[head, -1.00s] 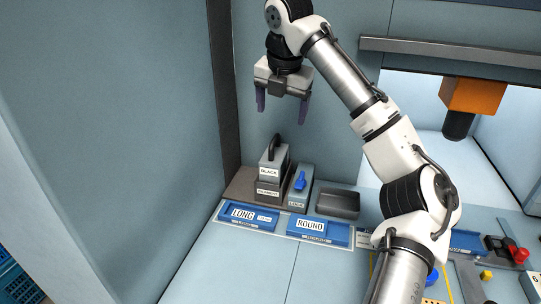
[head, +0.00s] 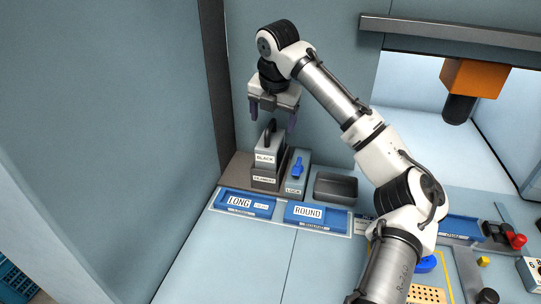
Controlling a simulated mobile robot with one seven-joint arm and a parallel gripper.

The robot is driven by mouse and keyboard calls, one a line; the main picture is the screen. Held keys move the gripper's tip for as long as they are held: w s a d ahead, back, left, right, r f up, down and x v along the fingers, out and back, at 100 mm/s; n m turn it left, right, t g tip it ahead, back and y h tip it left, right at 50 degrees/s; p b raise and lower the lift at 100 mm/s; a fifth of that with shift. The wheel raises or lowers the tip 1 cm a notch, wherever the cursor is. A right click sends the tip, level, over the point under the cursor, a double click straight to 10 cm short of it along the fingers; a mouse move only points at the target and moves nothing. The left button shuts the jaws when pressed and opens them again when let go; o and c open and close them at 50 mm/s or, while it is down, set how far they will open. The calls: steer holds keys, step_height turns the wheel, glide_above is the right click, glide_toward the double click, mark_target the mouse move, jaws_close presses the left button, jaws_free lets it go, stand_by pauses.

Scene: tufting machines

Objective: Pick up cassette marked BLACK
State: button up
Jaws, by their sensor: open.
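The cassette marked BLACK (head: 266,158) is a grey block with a dark upright handle (head: 269,130) on top. It sits upright on a lower block (head: 265,180) with its own label, at the back left of the bench. My gripper (head: 272,116) is open, fingers pointing down, just above the cassette. Its two purple fingers show to the left and right of the handle's top. I cannot tell from this view whether the fingers are at the handle's depth. Nothing is held.
A grey block labelled LOCK with a blue knob (head: 298,169) stands close to the right. A dark empty tray (head: 336,188) lies further right. Blue trays marked LONG (head: 245,205) and ROUND (head: 314,216) lie in front. A wall corner (head: 214,85) stands close on the left.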

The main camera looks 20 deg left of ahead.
mark_target(271, 150)
steer(key=x, duration=0.4)
steer(key=shift+s+f+p, duration=0.3)
steer(key=shift+s+p, duration=0.05)
steer(key=shift+p, duration=0.05)
steer(key=shift+c, duration=0.3)
steer(key=shift+r, duration=0.1)
steer(key=c, duration=1.4)
